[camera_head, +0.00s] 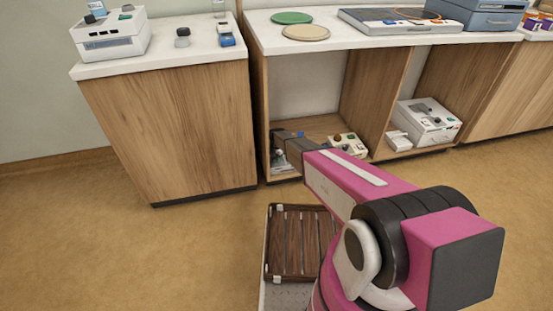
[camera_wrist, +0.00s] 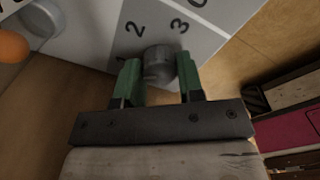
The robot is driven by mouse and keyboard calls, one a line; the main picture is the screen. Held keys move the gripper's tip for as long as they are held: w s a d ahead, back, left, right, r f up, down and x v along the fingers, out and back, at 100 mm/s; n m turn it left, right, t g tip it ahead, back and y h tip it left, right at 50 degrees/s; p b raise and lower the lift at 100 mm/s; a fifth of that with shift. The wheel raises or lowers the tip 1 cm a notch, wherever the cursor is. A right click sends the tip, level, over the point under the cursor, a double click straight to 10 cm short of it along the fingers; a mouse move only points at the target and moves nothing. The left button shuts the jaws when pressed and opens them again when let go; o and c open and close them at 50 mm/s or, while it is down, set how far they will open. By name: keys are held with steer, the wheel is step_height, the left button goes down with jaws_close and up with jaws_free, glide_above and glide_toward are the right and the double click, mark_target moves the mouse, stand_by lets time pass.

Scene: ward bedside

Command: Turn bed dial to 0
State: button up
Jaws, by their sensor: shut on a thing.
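The bed dial (camera_wrist: 159,65) is a grey round knob on a pale panel (camera_wrist: 90,30) in the wrist view. The printed figures 2 and 3 show beside it, with other marks cut off or partly hidden. My gripper (camera_wrist: 159,78) has its green fingers on either side of the knob and is shut on it. No pointer mark on the knob can be made out. In the head view my gripper (camera_head: 283,150) reaches into the lower shelf of the wooden unit, and the dial cannot be made out there.
An orange ball-shaped part (camera_wrist: 12,46) and a grey round part (camera_wrist: 40,20) sit left of the dial. A box with coloured buttons (camera_head: 348,145) stands right of my gripper on the shelf. A white device (camera_head: 425,120) is farther right. Shelf walls flank my arm.

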stand_by(0.5)
steer(key=o, duration=0.9)
steer(key=shift+o, duration=0.2)
step_height(320, 180, up, 11)
steer(key=shift+f, duration=0.1)
